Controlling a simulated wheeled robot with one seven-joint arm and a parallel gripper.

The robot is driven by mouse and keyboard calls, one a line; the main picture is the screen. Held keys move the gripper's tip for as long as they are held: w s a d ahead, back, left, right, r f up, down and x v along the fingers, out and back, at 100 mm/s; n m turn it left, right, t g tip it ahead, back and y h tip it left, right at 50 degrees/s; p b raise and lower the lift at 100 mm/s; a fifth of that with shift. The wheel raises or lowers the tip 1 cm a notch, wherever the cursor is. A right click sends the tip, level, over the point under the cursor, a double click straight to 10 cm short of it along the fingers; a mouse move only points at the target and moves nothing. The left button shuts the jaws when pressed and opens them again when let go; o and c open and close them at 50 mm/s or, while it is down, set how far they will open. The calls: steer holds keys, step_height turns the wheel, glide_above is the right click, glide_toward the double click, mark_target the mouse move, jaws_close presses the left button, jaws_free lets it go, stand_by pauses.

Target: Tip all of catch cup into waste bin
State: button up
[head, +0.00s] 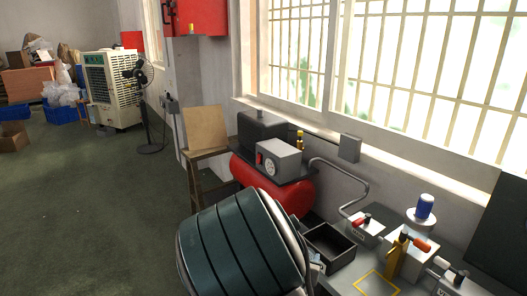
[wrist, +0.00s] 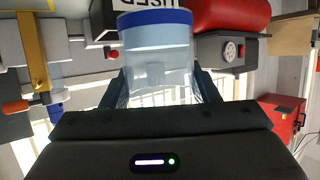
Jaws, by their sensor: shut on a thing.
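The catch cup (wrist: 157,60) is a clear cylinder with a blue band at one end and a pale blue layer beside it. My gripper (wrist: 158,84) is shut on it, one finger on each side. The wrist picture is upside down, so the blue end points downward in the room. The waste bin (head: 343,262) looks like the open black box on the bench in the head view. In the wrist view a dark box with a white label (wrist: 103,22) shows behind the cup's blue end. My arm hides the gripper and cup in the head view.
A red compressor (head: 302,196) with a grey box stands behind the bin. A bent pipe and valve (head: 362,222) are close to its right. A yellow bracket (head: 396,246) and blue-capped container (head: 425,207) stand farther right.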

steer(key=shift+n+t+y, duration=0.3)
steer(key=shift+n+y, duration=0.2)
steer(key=shift+n, duration=0.1)
steer(key=shift+w+d+r, duration=0.3)
steer(key=shift+w+d, duration=0.1)
steer(key=shift+d, duration=0.2)
steer(key=shift+w+d+r, duration=0.35)
steer(key=shift+w+d, duration=0.1)
steer(key=shift+d, duration=0.2)
steer(key=shift+w+d+r, duration=0.3)
steer(key=shift+w+d, duration=0.1)
steer(key=shift+d, duration=0.2)
